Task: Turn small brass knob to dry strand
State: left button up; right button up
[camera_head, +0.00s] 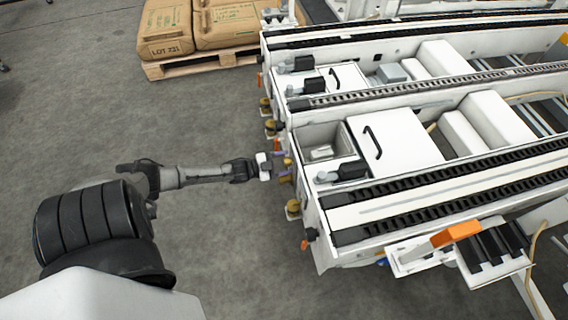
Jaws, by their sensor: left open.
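My left gripper (277,166) reaches in from the left and is at the near end of the white conveyor machine (322,222). It is open by a row of small brass knobs on the machine's end face. One brass knob (286,179) is right beside its fingertips; I cannot tell whether they touch it. Another brass knob (293,209) sits lower on the same end, and more brass-coloured knobs (266,106) sit further up. No strand can be made out. My right gripper is not in view.
Stacked brown sacks (165,28) lie on a wooden pallet (190,65) at the top. An orange block (456,234) and black rollers (492,247) are on the machine's right side.

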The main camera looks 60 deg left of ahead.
pick_arm(q)
jog(key=c, duration=0.9)
jog(key=shift+r+n+p, duration=0.15)
jog(key=shift+n+p, duration=0.8)
jog(key=shift+n, duration=0.35)
jog(key=n+p, duration=0.1)
jog(key=n, duration=0.1)
jog(key=shift+n, duration=0.3)
jog(key=n+p, duration=0.1)
jog(key=n, duration=0.2)
jog(key=shift+n, duration=1.7)
jog(key=shift+f+p, duration=0.2)
jog(key=shift+p, duration=0.1)
